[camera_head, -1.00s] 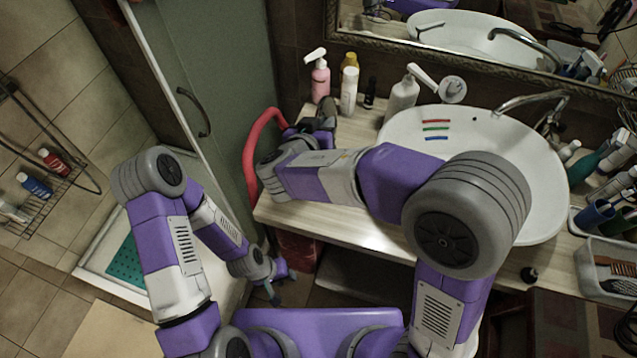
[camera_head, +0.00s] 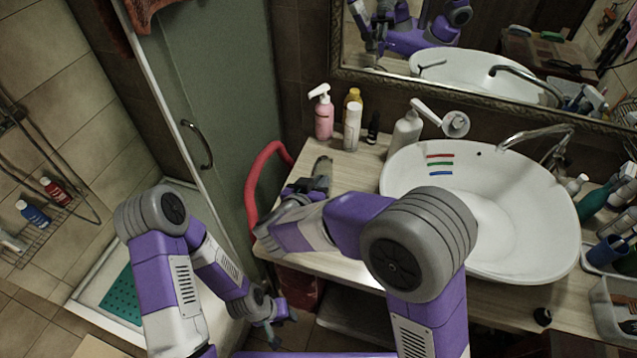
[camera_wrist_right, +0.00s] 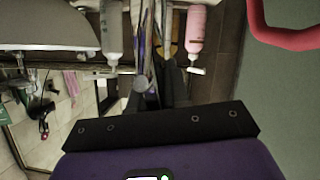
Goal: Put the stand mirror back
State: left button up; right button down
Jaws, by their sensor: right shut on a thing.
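My right gripper (camera_head: 315,186) is over the left end of the counter, in front of the bottles. It is shut on a small dark grey thing (camera_head: 323,168), which I take to be the stand mirror. Its shape is mostly hidden by the gripper, and I cannot tell whether it touches the counter. In the right wrist view the gripper's fingers (camera_wrist_right: 168,88) show dark and narrow in front of the bottles. My left gripper (camera_head: 281,326) hangs low, below the counter's left front, with its fingers apart and nothing visible between them.
A pink pump bottle (camera_head: 323,118), a white bottle (camera_head: 352,128) and a white pump bottle (camera_head: 405,133) stand along the wall. The basin (camera_head: 540,240) is to the right. A red curved tube (camera_head: 252,190) rises beside the counter's left edge, near the glass door (camera_head: 235,100).

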jog(key=c, duration=1.1)
grip_release()
jog(key=shift+r, duration=0.1)
jog(key=v, duration=1.2)
